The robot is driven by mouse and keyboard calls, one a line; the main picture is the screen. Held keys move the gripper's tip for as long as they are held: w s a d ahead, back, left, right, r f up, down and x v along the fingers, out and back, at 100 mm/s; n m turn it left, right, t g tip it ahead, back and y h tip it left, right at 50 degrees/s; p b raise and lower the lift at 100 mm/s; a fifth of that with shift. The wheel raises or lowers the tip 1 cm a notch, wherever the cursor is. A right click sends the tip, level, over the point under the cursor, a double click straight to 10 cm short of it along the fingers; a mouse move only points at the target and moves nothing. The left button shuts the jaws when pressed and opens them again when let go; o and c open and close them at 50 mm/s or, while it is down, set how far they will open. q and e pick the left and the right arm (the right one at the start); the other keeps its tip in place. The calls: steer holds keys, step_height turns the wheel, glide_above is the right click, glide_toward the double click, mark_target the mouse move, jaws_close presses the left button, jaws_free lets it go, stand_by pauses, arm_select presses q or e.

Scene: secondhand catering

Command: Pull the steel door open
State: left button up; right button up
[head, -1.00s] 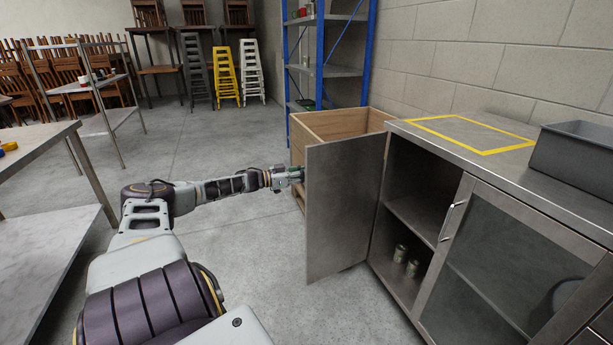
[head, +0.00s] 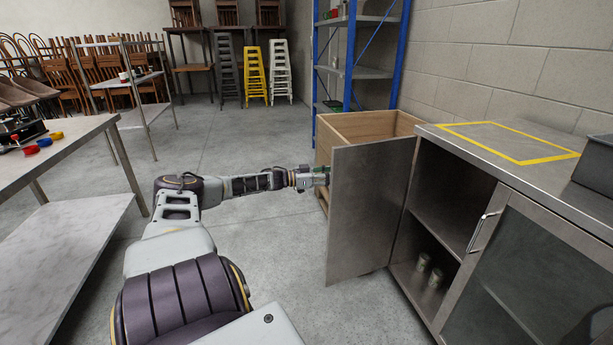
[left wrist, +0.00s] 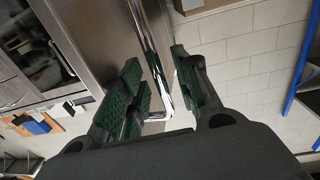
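The steel door (head: 368,215) belongs to the low steel cabinet and stands swung out wide, roughly square to its front. The open compartment (head: 448,205) behind it shows a shelf and small jars at the bottom. My left gripper (head: 322,175) is at the door's outer face, near its upper free edge; its fingertips are partly hidden in the head view. I see gaps beside the pads. My right gripper is not in view.
A wooden crate (head: 350,128) stands just behind the door, by a blue shelf rack (head: 365,72). A glass-fronted door with a handle (head: 482,232) is to the right. A table (head: 75,150) stands on the left. The floor between is clear.

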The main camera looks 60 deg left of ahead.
arm_select(q)
steer(key=shift+s+a, duration=0.1)
steer(key=shift+s, duration=0.15)
steer(key=shift+s+a, duration=0.15)
steer(key=shift+s, duration=0.15)
steer(key=shift+s+a, duration=0.1)
steer(key=shift+s, duration=0.3)
steer(key=shift+s+a, duration=0.25)
steer(key=shift+s, duration=0.45)
steer(key=shift+v, duration=0.85)
steer(key=v, duration=0.6)
steer(key=shift+s+a, duration=0.15)
stand_by(0.3)
stand_by(0.6)
